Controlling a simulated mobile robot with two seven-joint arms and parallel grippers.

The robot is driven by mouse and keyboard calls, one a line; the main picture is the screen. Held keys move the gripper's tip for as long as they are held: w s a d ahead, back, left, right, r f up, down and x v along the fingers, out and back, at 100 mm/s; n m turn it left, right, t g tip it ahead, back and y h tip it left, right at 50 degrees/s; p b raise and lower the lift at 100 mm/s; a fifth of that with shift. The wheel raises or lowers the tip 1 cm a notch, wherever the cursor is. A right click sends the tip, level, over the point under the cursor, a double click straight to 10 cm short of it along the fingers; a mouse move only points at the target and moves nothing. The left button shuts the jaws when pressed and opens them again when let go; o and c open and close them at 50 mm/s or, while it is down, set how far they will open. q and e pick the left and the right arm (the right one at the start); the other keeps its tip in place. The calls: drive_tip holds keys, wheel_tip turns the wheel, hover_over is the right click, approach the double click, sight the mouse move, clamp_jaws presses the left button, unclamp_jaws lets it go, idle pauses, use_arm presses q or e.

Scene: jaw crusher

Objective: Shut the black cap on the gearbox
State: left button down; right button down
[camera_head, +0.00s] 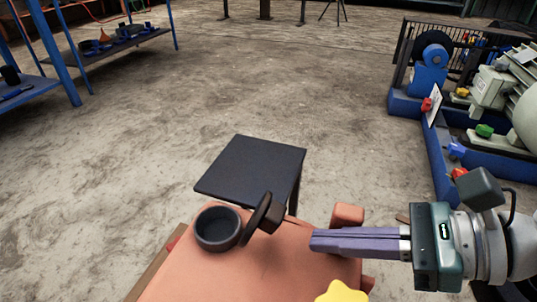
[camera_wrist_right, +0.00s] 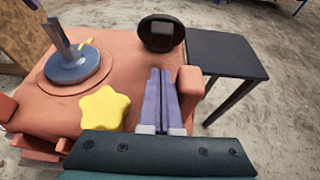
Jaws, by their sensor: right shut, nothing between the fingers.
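The orange gearbox (camera_head: 190,268) fills the bottom middle of the head view; its top also shows in the right wrist view (camera_wrist_right: 125,65). A round dark filler opening (camera_head: 217,230) stands on its top. The black cap (camera_head: 256,221) is open, tilted up on edge at the right side of this opening. In the right wrist view the cap (camera_wrist_right: 160,33) shows as a dark disc with a square block, hiding the opening. My right gripper (camera_head: 313,240) is shut and empty, to the right of the cap and apart from it; its purple fingers (camera_wrist_right: 160,72) point towards the cap. My left gripper is out of view.
A yellow star-shaped knob (camera_head: 341,292) sits on the gearbox near my right fingers. A dark small table (camera_head: 250,165) stands just behind the gearbox. Blue-framed machinery (camera_head: 436,150) is at the right. Blue shelving (camera_head: 125,38) is at the far left. The floor between is open.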

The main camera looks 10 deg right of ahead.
sight(263, 223)
drive_tip(key=shift+w+a+r, duration=0.4)
drive_tip(key=shift+w+a, duration=0.05)
drive_tip(key=shift+a, duration=0.2)
drive_tip(key=shift+w+a+r, duration=0.4)
drive_tip(key=shift+w+a, duration=0.05)
drive_tip(key=shift+a, duration=0.2)
